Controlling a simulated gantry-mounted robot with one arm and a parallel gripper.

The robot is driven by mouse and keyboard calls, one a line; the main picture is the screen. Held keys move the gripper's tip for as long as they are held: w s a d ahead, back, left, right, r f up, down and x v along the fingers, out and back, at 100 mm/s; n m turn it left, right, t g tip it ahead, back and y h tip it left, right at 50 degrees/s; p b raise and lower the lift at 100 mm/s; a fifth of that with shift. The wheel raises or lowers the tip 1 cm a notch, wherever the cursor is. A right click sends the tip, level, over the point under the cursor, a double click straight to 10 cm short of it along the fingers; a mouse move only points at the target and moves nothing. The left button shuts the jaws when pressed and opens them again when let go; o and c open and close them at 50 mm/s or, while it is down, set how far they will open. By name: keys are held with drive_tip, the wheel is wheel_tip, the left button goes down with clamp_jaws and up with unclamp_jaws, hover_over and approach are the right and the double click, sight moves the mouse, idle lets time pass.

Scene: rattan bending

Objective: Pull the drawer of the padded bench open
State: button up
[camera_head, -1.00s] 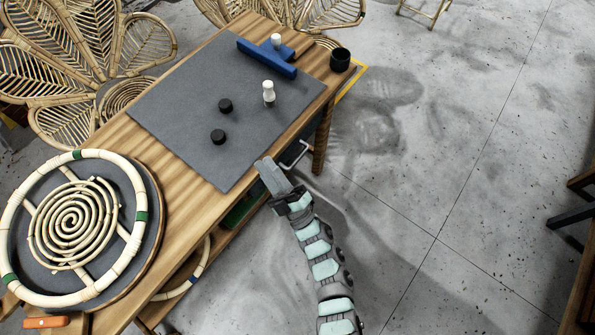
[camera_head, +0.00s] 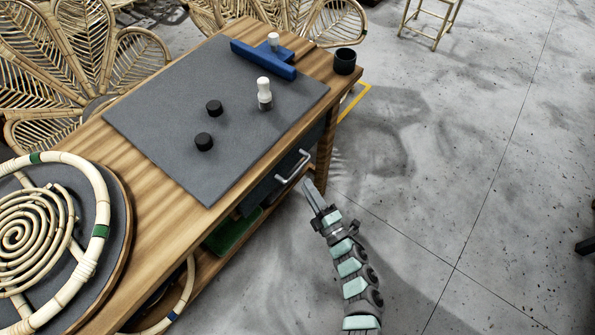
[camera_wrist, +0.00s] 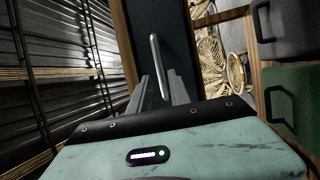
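The padded bench is a wooden bench with a grey pad (camera_head: 165,150) on top. Its dark drawer front (camera_head: 262,193) is under the front edge and looks closed. A pale bar handle (camera_head: 293,168) sticks out from it. My gripper (camera_head: 308,184) is just in front of and slightly below the handle in the head view. In the wrist view the handle (camera_wrist: 157,65) stands upright in the picture, between and beyond the two fingertips of my gripper (camera_wrist: 160,88). The fingers are apart with nothing between them that I can see gripped.
On the pad are two black knobs (camera_head: 204,141), a white-topped piece (camera_head: 264,92) and a blue T-shaped tool (camera_head: 262,58). A dark cup (camera_head: 344,61) stands at the bench corner. A green bin (camera_head: 232,232) sits on the shelf below.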

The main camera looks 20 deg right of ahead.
sight(298, 169)
drive_tip(key=b+x, duration=0.1)
drive_tip(key=x, duration=0.6)
drive_tip(key=shift+w, duration=0.25)
drive_tip(key=shift+c, duration=0.4)
clamp_jaws()
idle(0.6)
